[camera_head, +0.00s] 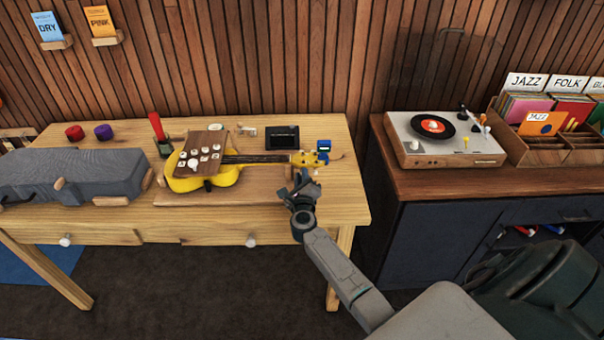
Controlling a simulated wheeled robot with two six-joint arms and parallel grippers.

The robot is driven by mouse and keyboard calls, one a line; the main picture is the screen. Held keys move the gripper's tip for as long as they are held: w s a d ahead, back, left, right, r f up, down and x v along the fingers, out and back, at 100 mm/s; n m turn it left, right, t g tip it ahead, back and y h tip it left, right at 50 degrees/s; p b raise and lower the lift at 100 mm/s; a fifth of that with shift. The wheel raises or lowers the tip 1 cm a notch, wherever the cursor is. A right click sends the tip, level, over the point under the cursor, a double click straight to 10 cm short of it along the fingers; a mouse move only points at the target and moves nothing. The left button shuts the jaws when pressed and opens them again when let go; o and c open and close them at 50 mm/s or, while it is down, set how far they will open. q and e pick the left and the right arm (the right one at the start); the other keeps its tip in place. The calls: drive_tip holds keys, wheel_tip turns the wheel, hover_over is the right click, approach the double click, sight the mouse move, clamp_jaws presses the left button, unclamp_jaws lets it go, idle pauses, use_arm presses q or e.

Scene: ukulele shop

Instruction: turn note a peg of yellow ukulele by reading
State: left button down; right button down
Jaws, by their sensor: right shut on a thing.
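The yellow ukulele (212,181) lies across the wooden workbench, its neck pointing right and its yellow headstock (306,159) near the bench's right end. Small pegs show at the headstock, among them a white one (316,172); their note names are too small to read. My right gripper (303,182) is at the near side of the headstock, shut on what looks like a tuning peg; the fingers hide which one. A brown board with several white round labels (205,149) overlaps the ukulele's body. A dark boxy device (282,137) sits behind the neck. My left gripper is out of view.
A grey case (70,174) fills the bench's left side. A red-handled tool (158,133), red and purple round items (103,132) and a small blue object (323,145) stand behind. A record player (443,139) and record crate (550,150) are on the right cabinet.

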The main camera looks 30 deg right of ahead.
drive_tip(key=shift+n, duration=0.5)
drive_tip(key=c, duration=1.6)
unclamp_jaws()
drive_tip(key=shift+c, duration=0.2)
drive_tip(key=shift+a, duration=0.1)
drive_tip(key=v, duration=0.9)
drive_tip(key=shift+s+f+b, duration=0.1)
drive_tip(key=shift+s+b, duration=0.2)
drive_tip(key=shift+b, duration=0.05)
drive_tip(key=shift+s+a, duration=0.35)
drive_tip(key=shift+s, duration=0.1)
